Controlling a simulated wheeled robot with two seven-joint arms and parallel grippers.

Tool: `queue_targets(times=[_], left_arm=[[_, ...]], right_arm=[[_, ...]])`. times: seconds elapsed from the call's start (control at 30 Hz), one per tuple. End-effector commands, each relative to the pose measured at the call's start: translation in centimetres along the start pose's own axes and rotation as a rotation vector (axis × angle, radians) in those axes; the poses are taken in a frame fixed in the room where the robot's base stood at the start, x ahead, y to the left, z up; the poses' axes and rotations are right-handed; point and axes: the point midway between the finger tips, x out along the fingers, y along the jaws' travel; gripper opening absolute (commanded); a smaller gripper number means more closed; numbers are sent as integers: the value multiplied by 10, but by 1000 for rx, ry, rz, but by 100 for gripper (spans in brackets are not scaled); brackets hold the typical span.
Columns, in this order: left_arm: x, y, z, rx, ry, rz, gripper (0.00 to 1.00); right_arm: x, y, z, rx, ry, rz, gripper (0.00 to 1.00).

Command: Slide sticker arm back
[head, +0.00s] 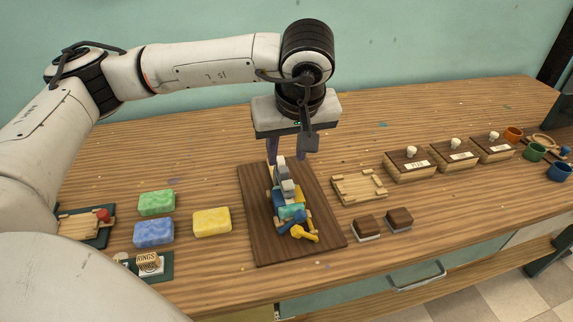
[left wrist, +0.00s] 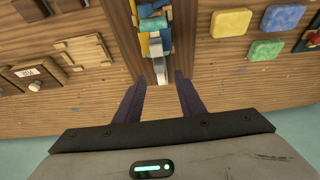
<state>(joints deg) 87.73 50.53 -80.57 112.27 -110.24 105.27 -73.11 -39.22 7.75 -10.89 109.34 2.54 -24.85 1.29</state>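A small toy-like machine (head: 288,195) with grey, teal, blue and yellow parts stands on a dark brown board (head: 260,245). A grey bar (left wrist: 157,71) sticks out of its back end, on the side toward my left gripper; I cannot tell for sure that this is the sticker arm. My left gripper (head: 286,158) points down just behind the machine. In the left wrist view its two dark fingers (left wrist: 163,95) are apart, with the tip of the grey bar near the gap between them. I see no contact. My right gripper is not in view.
Green (head: 157,202), blue (head: 153,231) and yellow (head: 212,221) sponge-like blocks lie left of the board. A wooden tray (head: 358,187), two dark-topped blocks (head: 368,228) and lidded boxes (head: 410,166) are to the right. Coloured cups (head: 535,151) stand at far right.

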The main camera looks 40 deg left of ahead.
Motion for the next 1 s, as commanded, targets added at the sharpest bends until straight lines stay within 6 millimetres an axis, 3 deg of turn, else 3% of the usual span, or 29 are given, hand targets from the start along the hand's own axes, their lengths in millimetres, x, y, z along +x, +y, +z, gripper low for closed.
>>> queue_targets(times=[0.2,0.4,0.77,1.0], left_arm=[[42,-1,1,0,-4,-4,36],[65,0,1,-1,-3,-1,36],[71,0,1,-1,-3,1,36],[71,0,1,0,-3,1,0]], right_arm=[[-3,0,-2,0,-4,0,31],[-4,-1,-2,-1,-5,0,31],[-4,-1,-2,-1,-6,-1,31],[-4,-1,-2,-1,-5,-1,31]])
